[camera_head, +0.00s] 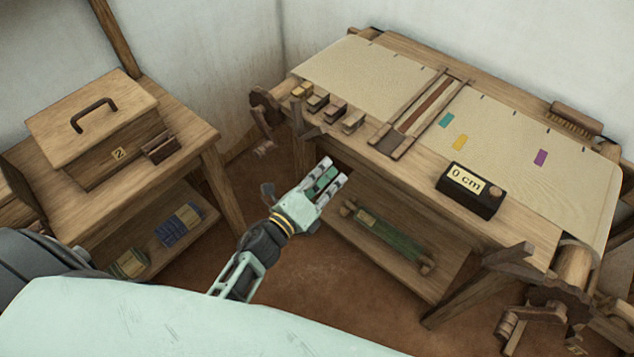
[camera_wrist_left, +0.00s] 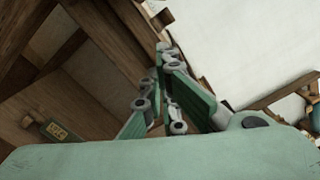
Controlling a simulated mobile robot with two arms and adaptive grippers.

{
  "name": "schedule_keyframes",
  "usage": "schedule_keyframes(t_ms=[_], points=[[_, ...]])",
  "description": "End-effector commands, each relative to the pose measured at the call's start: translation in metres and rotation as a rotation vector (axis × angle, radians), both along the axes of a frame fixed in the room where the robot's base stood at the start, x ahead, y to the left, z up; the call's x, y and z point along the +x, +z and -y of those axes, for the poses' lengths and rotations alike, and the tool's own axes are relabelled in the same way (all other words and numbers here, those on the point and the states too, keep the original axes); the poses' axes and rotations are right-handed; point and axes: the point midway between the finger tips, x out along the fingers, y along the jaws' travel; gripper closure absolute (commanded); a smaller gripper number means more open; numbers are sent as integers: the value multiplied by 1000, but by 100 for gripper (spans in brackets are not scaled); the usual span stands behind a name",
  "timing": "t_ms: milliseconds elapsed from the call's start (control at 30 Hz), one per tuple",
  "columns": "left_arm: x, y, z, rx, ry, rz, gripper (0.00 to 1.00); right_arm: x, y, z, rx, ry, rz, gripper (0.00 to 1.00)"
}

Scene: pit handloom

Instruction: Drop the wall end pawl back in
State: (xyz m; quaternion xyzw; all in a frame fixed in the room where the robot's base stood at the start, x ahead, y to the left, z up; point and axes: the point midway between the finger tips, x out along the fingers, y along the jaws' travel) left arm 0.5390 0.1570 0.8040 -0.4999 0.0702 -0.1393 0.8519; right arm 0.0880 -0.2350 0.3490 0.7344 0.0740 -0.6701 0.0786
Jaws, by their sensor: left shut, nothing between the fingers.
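The loom (camera_head: 540,225) stands at the right with pale cloth over its top. A dark toothed wheel (camera_head: 264,103) with a crank (camera_head: 264,149) is at its far left end, by the wall. A second toothed wheel (camera_head: 560,294) is at its near right end. I cannot make out the pawl at either wheel. My left gripper (camera_head: 334,171) is in front of the loom's front edge, right of and nearer than the wall end wheel, apart from it. It is shut and empty; its fingers also show in the left wrist view (camera_wrist_left: 168,58). My right gripper is not in view.
A side table (camera_head: 190,130) with a lidded wooden box (camera_head: 95,105) stands at the left. Several small wooden blocks (camera_head: 318,101) and a 0 cm counter (camera_head: 470,190) sit on the loom's front. A lower shelf (camera_head: 410,270) holds a green roll (camera_head: 388,232). Floor shows between the tables.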

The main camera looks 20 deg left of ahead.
Motion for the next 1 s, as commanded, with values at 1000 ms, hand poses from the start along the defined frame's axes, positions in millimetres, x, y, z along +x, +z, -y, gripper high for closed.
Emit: schedule_keyframes(t_ms=[1000], points=[[45,23,-22,-17,0,-6,100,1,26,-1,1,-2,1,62]])
